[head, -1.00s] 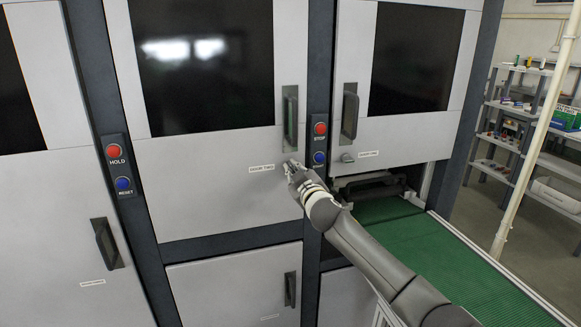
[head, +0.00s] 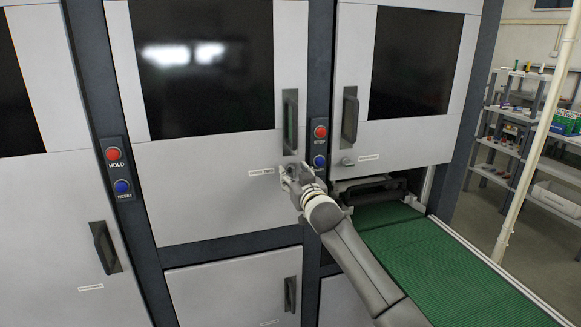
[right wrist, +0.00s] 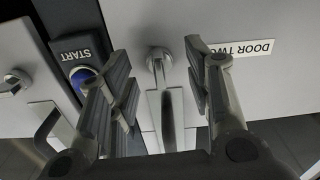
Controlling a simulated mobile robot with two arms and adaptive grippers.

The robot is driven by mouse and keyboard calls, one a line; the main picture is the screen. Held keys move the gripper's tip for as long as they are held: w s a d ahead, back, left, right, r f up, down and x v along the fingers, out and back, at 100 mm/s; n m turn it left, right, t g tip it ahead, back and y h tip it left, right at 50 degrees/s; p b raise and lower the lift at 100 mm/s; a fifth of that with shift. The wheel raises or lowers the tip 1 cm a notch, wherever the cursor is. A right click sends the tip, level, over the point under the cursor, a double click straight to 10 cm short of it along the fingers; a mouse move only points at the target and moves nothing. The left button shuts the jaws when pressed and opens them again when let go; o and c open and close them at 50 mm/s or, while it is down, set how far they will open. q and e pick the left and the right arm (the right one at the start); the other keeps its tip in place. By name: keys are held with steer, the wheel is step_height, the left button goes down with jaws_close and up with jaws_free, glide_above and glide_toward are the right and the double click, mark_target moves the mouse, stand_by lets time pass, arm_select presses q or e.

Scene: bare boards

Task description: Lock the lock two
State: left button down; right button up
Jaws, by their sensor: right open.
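The lock of door two is a small metal turn-knob (right wrist: 158,60) on the light door panel, beside the DOOR TWO label (right wrist: 240,48) in the right wrist view. The label also shows in the head view (head: 261,172). My right gripper (head: 287,173) is in front of the door just right of the label and hides most of the lock there. In the right wrist view the fingers of my right gripper (right wrist: 156,54) are open, one on each side of the knob, apart from it. My left gripper is not in view.
The door two handle (head: 290,122) is just above my right gripper. A red STOP button (head: 320,132) and blue START button (head: 319,161) are on the pillar to the right. Another lock (head: 347,161) is on the right door, above a green conveyor (head: 450,265).

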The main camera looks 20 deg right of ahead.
steer(key=shift+s+p, duration=0.35)
steer(key=shift+s, duration=0.05)
steer(key=s+p, duration=0.2)
steer(key=s, duration=0.3)
steer(key=shift+d+p, duration=0.1)
steer(key=shift+p, duration=0.25)
